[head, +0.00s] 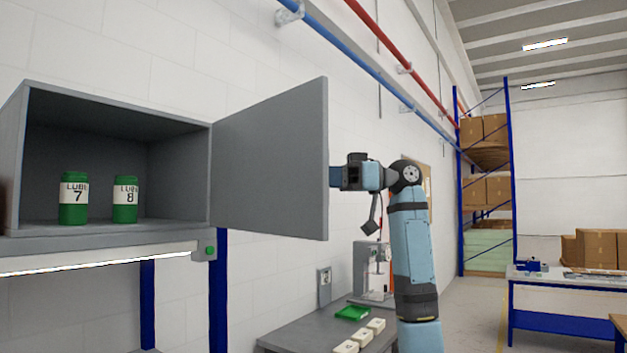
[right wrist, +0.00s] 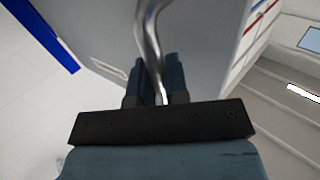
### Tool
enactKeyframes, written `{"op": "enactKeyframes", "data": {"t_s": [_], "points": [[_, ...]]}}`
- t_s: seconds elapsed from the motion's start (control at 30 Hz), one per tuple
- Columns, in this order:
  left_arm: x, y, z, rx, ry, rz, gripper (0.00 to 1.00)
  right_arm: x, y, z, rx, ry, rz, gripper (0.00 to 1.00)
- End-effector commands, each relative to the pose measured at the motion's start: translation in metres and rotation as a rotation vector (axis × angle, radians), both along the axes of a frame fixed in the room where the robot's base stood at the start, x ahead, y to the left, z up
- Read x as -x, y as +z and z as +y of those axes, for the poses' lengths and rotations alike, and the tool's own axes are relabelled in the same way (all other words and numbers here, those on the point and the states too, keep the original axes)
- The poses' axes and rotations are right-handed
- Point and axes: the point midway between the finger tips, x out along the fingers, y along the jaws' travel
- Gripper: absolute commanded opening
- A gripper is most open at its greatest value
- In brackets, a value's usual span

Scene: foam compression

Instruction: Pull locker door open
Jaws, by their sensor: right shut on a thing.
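The grey locker (head: 110,115) stands open at the left in the head view, its inside in plain sight. Its grey door (head: 270,160) is hinged on the right side and swung far out. My right gripper (head: 335,177) is at the door's free edge, its fingertips hidden behind the door. In the right wrist view, my right gripper (right wrist: 162,85) is shut on a curved metal handle (right wrist: 150,40), which runs between the two fingers. The door's face (right wrist: 205,50) fills the area behind them. My left gripper is not in view.
Two green containers (head: 74,200) labelled LUBE stand inside the locker. Below the door are a grey bench (head: 300,335) with white blocks, a green tray (head: 352,313) and a test machine (head: 372,270). A shelf rack (head: 485,180) and a table (head: 560,285) stand farther right.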

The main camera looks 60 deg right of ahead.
Motion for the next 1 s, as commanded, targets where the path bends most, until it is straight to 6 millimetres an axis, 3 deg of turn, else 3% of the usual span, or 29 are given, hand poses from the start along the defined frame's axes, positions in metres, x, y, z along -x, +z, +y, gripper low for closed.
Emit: {"op": "enactKeyframes", "data": {"t_s": [0.2, 0.57, 0.6, 0.7, 1.0], "points": [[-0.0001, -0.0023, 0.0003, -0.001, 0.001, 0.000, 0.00, 0.0007, -0.0005, -0.0119, 0.000, -0.002, 0.001, 0.00], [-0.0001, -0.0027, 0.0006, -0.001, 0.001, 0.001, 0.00, 0.0008, 0.0001, -0.0128, 0.001, -0.001, 0.001, 0.00], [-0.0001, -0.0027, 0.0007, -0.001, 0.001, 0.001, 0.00, 0.0008, 0.0001, -0.0128, 0.000, -0.001, 0.000, 0.19], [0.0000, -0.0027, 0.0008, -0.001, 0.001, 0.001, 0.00, 0.0008, 0.0002, -0.0128, 0.000, -0.001, 0.000, 0.39], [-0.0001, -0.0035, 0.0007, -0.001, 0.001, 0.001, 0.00, 0.0019, -0.0001, -0.0139, 0.000, -0.002, 0.000, 0.39]]}}
